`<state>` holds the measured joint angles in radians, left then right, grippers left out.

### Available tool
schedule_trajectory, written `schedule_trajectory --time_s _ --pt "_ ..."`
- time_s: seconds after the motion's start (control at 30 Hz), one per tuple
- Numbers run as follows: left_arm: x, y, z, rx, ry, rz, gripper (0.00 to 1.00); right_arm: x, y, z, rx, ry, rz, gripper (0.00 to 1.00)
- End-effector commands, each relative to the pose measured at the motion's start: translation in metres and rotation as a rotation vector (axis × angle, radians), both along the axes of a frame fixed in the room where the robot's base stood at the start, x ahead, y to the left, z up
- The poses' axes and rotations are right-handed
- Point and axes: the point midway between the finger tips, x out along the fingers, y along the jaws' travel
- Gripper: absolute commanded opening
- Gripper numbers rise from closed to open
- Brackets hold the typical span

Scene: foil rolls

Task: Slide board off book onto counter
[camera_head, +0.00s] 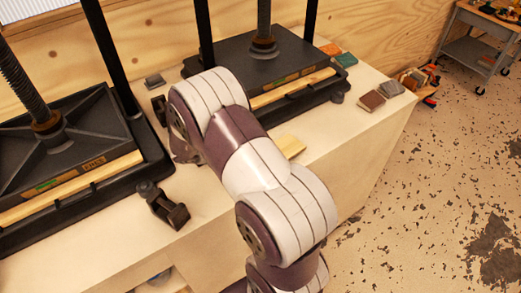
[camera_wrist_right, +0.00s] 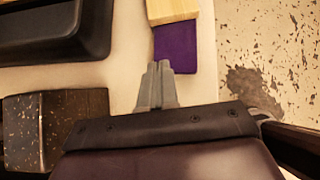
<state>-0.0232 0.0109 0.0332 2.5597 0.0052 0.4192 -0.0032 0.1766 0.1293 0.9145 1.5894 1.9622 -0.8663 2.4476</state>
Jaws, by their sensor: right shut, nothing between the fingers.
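The board (camera_wrist_right: 172,10) is pale wood and lies on a purple book (camera_wrist_right: 175,47), which sticks out from under its near end in the right wrist view. The board's far part is cut off by the top of that view. In the head view, a corner of the board (camera_head: 291,145) shows beside my right arm, and I cannot make out the book there. My right gripper (camera_wrist_right: 158,68) is shut and empty. Its tips appear just left of the book's near corner, and I cannot tell whether they touch it. My left gripper is out of view.
Two black screw presses (camera_head: 70,140) (camera_head: 262,52) stand on the pale counter (camera_head: 110,262). A dark metal tool (camera_head: 165,206) sits near its front edge. A dark speckled block (camera_wrist_right: 75,120) is left of my right gripper. Small blocks (camera_head: 372,100) lie at the counter's right end.

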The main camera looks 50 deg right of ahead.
Motion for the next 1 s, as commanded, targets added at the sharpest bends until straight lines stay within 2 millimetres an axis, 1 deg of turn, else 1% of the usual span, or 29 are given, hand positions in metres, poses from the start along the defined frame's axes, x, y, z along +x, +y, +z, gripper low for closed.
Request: schedule_trajectory --time_s 0.03,0.23,0.3,0.43,0.6,0.9,1.0 --pt "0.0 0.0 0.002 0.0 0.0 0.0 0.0 -0.002 -0.008 -0.007 0.0 0.001 -0.004 0.0" --pt "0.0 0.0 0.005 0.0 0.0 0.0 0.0 -0.004 -0.038 -0.037 0.001 0.001 -0.004 0.0" --pt "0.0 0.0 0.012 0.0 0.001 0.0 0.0 -0.005 -0.051 -0.033 0.0 -0.003 -0.006 0.0" --pt "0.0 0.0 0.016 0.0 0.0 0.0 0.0 -0.006 -0.067 -0.034 0.0 -0.003 -0.004 0.0" --pt "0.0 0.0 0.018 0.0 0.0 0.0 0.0 -0.007 -0.076 -0.036 0.0 -0.001 -0.001 0.0" --pt "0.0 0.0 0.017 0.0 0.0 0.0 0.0 -0.006 -0.076 -0.036 0.0 -0.003 -0.001 0.0" --pt "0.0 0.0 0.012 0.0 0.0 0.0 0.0 -0.007 -0.082 -0.038 0.0 -0.004 -0.004 0.0"
